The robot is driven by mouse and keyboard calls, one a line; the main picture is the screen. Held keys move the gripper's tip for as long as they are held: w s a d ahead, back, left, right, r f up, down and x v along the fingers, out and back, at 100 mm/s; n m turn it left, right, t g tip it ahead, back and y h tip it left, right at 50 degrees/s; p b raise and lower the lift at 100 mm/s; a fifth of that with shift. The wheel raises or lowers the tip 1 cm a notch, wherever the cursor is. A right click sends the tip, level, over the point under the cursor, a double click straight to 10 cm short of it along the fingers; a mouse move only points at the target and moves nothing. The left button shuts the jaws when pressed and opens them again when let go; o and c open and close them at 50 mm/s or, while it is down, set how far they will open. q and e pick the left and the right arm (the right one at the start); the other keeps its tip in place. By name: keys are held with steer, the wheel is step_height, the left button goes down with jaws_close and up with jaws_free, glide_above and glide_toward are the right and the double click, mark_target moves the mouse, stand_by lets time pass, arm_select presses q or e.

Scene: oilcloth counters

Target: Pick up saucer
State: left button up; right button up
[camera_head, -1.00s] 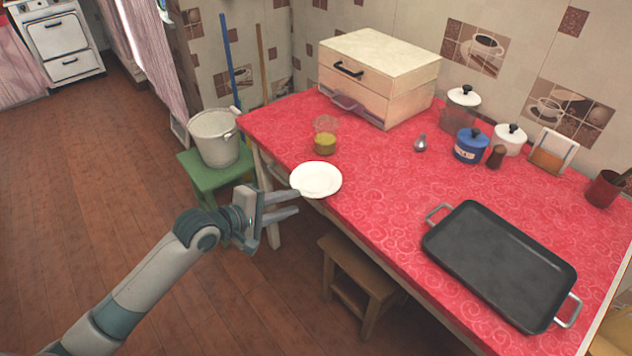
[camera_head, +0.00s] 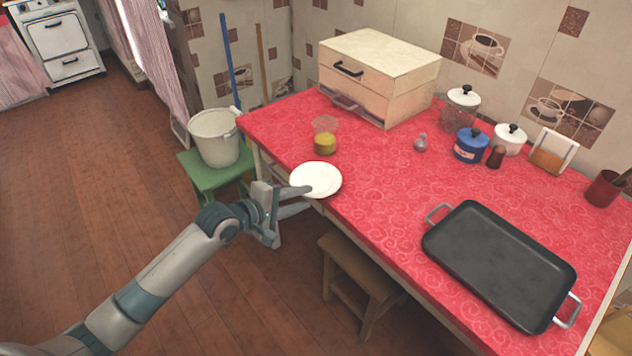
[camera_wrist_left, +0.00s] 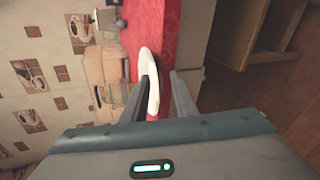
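The white saucer (camera_head: 316,180) lies on the red tablecloth at the table's left front edge, with part of its rim over the edge. My left gripper (camera_head: 308,198) is at that rim with its fingers apart. In the left wrist view the saucer (camera_wrist_left: 151,82) shows edge-on between the two open fingers (camera_wrist_left: 160,100), closer to the left finger. I cannot tell whether a finger touches it. My right gripper is not in view.
The red-covered table (camera_head: 390,200) holds a glass of yellow-green stuff (camera_head: 325,144), a wooden box (camera_head: 365,100) and a dark griddle pan (camera_head: 500,262). A stool (camera_head: 358,280) stands under the front edge. A white bucket (camera_head: 215,138) sits on a green stool (camera_head: 205,178).

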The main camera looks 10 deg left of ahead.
arm_select(q)
jaws_close()
steer(key=shift+r, duration=0.1)
steer(key=s+d+r, duration=0.2)
steer(key=d+r, duration=0.9)
steer(key=shift+d+p, duration=0.25)
steer(key=shift+p, duration=0.1)
steer(key=shift+s, duration=0.1)
